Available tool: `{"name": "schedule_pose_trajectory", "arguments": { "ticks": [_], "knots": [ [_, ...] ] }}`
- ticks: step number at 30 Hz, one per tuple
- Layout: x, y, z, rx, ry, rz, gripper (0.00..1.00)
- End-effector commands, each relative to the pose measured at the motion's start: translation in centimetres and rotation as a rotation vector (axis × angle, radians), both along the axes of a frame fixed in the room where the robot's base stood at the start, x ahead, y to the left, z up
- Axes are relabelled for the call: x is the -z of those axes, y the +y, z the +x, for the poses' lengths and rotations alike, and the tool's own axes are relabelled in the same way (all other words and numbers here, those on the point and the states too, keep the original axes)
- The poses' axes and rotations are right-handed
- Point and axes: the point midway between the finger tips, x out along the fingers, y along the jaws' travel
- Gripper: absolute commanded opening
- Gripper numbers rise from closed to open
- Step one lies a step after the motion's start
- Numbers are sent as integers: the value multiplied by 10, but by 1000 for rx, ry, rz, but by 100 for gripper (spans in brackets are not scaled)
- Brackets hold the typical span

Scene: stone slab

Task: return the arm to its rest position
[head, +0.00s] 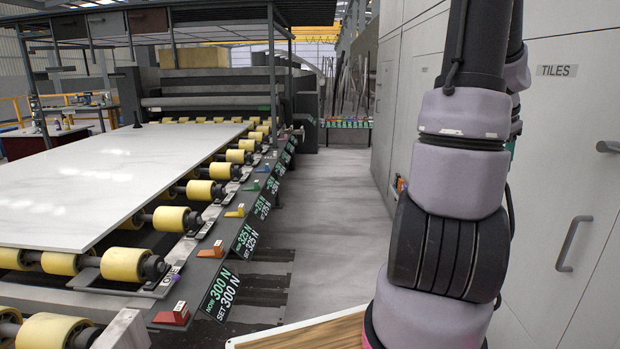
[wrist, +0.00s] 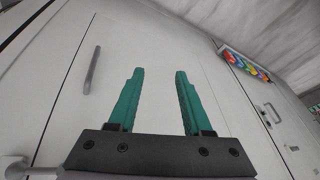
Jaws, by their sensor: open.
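My arm fills the right side of the head view, in front of white cabinets. My gripper (wrist: 158,75) shows in the wrist view with two teal fingers spread apart. Nothing is between the fingers. A pale cabinet door (wrist: 160,55) with a grey handle (wrist: 91,70) lies beyond the fingers; I cannot tell how far.
A white stone slab (head: 100,185) lies on yellow rollers (head: 130,264) at the left, beside levers and number displays (head: 222,290). Cabinets marked TILES (head: 565,130) stand close on the right. The grey aisle floor (head: 330,210) is clear. A wooden board edge (head: 300,335) shows below.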

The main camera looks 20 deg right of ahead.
Motion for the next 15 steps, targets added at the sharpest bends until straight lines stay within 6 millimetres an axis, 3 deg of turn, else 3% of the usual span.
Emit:
{"name": "schedule_pose_trajectory", "arguments": {
  "ticks": [1,3,7,11,15],
  "knots": [
    [-19,33,23,-80,-32,0,50],
    [-39,78,46,-186,-68,6,50],
    [-74,168,74,-395,-127,15,50],
    [-104,263,78,-624,-184,20,50],
    [-127,358,56,-876,-237,18,50]
  ]
}}
